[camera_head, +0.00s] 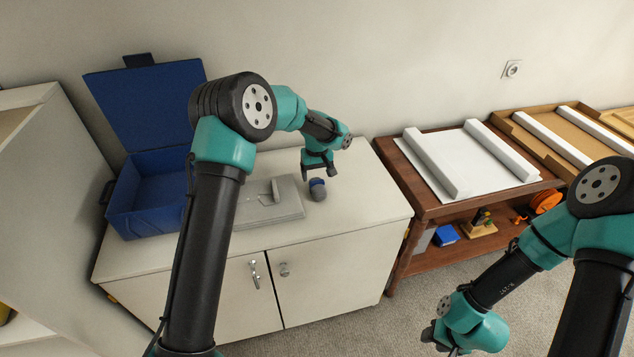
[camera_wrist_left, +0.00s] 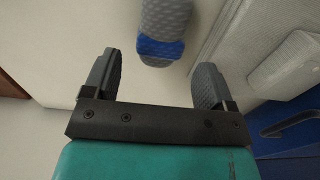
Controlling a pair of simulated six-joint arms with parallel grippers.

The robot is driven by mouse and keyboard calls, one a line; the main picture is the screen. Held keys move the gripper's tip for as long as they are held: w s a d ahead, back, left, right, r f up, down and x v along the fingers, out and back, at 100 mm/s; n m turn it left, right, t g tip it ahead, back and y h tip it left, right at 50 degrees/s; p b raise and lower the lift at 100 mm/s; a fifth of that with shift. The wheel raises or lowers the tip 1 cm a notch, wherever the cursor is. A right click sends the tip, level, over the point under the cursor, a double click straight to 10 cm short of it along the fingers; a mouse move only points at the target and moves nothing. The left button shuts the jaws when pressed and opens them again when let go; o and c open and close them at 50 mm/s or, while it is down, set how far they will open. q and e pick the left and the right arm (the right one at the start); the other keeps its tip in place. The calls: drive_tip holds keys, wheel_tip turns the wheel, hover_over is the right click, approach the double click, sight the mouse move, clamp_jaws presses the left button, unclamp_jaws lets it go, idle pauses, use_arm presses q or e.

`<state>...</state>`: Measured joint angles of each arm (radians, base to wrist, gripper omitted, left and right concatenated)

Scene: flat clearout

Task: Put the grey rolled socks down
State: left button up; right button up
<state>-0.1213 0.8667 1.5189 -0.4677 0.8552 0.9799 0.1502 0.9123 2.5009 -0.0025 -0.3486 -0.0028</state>
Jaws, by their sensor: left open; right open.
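The grey rolled socks (camera_head: 317,189), with a blue band, rest on the white cabinet top (camera_head: 350,190), just right of a grey tray-like object. In the left wrist view the socks (camera_wrist_left: 163,25) lie ahead of the fingertips, between their lines, and touch neither finger. My left gripper (camera_head: 318,172) is open and empty, close to the socks from behind in the head view; it also shows in the left wrist view (camera_wrist_left: 158,75). My right gripper (camera_head: 437,340) is at the lower right of the head view, away from the cabinet, low over the carpet.
An open blue case (camera_head: 150,215) stands on the left of the cabinet top. The flat grey object (camera_head: 270,212) lies beside the socks. A brown shelf unit (camera_head: 440,212) with white rolls on top stands to the right. The cabinet top's right part is bare.

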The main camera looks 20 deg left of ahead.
sight(317, 182)
use_arm(q)
wheel_tip(317, 182, up, 6)
drive_tip(key=shift+r, duration=0.25)
idle(0.5)
